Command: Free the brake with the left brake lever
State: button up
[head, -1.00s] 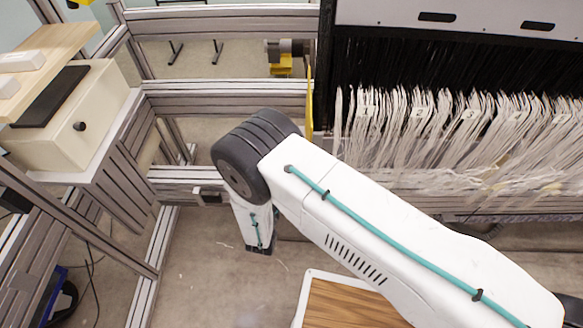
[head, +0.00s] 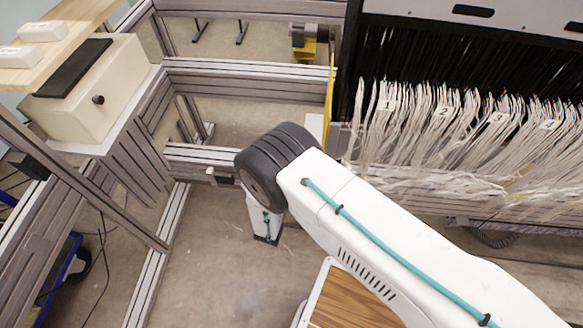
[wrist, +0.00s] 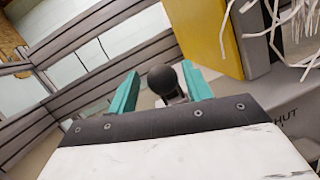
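A black ball knob (wrist: 163,79) on a short grey stem, which looks like the brake lever's end, shows in the wrist view. It stands in the gap between the two teal fingers of my gripper (wrist: 161,88). The fingers are apart, with a visible gap on each side of the knob, so the gripper is open. Whether the knob lies between the tips or beyond them is hard to tell. In the head view my own arm hides the gripper, and I cannot make out the lever.
A yellow panel (wrist: 203,30) stands close to the right finger, with white threads beside it. A grey part carries partly visible lettering (wrist: 285,115). In the head view, aluminium rails (head: 235,68), a cream box (head: 85,90) and numbered thread bundles (head: 440,125) surround my arm.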

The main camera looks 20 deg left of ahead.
jog(key=v, duration=0.7)
jog(key=shift+s, duration=0.35)
jog(key=shift+f, duration=0.1)
